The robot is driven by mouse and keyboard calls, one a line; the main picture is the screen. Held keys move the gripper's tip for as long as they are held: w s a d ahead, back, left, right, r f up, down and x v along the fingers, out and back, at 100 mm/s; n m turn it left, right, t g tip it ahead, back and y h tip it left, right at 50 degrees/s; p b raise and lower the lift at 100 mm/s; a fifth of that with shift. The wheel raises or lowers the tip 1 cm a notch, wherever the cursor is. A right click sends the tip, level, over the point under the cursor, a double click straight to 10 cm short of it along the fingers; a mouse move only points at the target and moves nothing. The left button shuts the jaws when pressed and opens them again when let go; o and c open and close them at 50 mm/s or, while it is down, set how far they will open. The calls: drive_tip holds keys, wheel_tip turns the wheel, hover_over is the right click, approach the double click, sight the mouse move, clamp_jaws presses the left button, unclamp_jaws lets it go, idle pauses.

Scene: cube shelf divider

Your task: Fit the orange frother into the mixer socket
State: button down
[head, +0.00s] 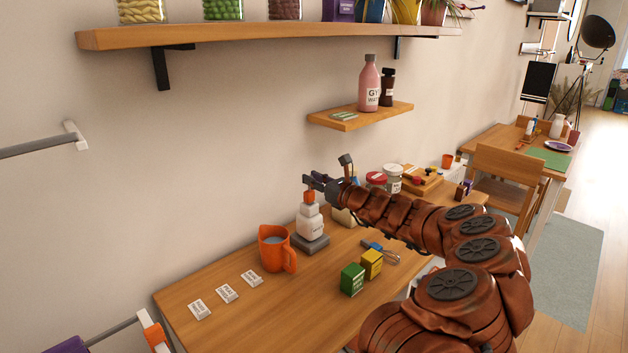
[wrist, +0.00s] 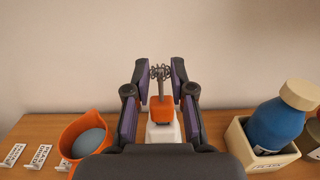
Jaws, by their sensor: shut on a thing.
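The orange frother (wrist: 162,107) has an orange block at its lower end and a thin shaft rising to a grey wire whisk head. It stands roughly upright between the fingers of my gripper (wrist: 162,76), which is shut on it near the whisk end. In the head view my gripper (head: 318,181) is just above the white mixer (head: 311,225), which stands on a grey base on the table. The frother's orange block (head: 309,197) is directly over the mixer's top. I cannot tell whether it is seated or only touching. The socket is hidden.
An orange mug (head: 273,249) stands left of the mixer, near several white label tags (head: 227,293). Green (head: 352,279) and yellow (head: 372,264) boxes and a blue-handled whisk (head: 379,249) lie to the right. A small shelf (head: 362,117) is above. The table's front left is clear.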

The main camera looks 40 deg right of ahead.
drive_tip(key=shift+f, duration=0.2)
drive_tip(key=c, duration=0.9)
unclamp_jaws()
drive_tip(key=shift+s+d+b, duration=0.15)
drive_tip(key=shift+s+d, duration=0.05)
drive_tip(key=shift+s, duration=1.05)
drive_tip(key=shift+s+d+b, duration=0.15)
drive_tip(key=shift+s, duration=1.05)
drive_tip(key=shift+s+d+r, duration=0.1)
drive_tip(key=shift+s+d, duration=0.15)
drive_tip(key=shift+s, duration=1.75)
drive_tip(key=shift+s+d+f, duration=0.1)
drive_tip(key=shift+s+d, duration=0.2)
drive_tip(key=shift+s, duration=1.65)
drive_tip(key=shift+s+d+r, duration=0.1)
drive_tip(key=shift+s+d, duration=0.15)
drive_tip(key=shift+s, duration=1.75)
